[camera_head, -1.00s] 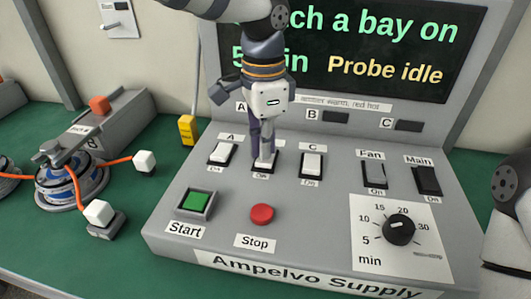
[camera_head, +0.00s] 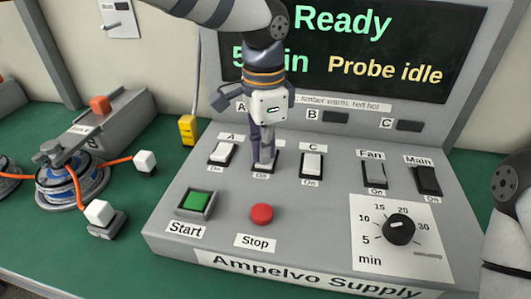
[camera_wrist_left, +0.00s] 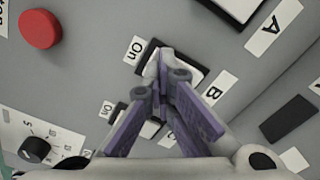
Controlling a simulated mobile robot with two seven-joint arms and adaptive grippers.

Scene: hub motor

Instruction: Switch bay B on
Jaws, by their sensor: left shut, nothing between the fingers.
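My left gripper (camera_head: 264,160) is shut and empty, pointing down with its fingertips on the bay B switch (camera_head: 275,167) of the grey panel. In the left wrist view, the shut fingertips (camera_wrist_left: 163,62) rest at the "On" end of the black-framed bay B switch (camera_wrist_left: 191,80) and hide much of it. The "B" label (camera_wrist_left: 215,94) shows beside it. The bay A switch (camera_head: 222,153) and bay C switch (camera_head: 312,164) stand on either side. The screen (camera_head: 350,45) reads "Ready" and "Probe idle". My right gripper is out of view.
The panel also has a green Start button (camera_head: 195,201), a red Stop button (camera_head: 262,213), Fan (camera_head: 376,174) and Main (camera_head: 428,181) switches and a timer knob (camera_head: 399,229). A hub motor (camera_head: 70,183) with orange leads lies at the left on the green table.

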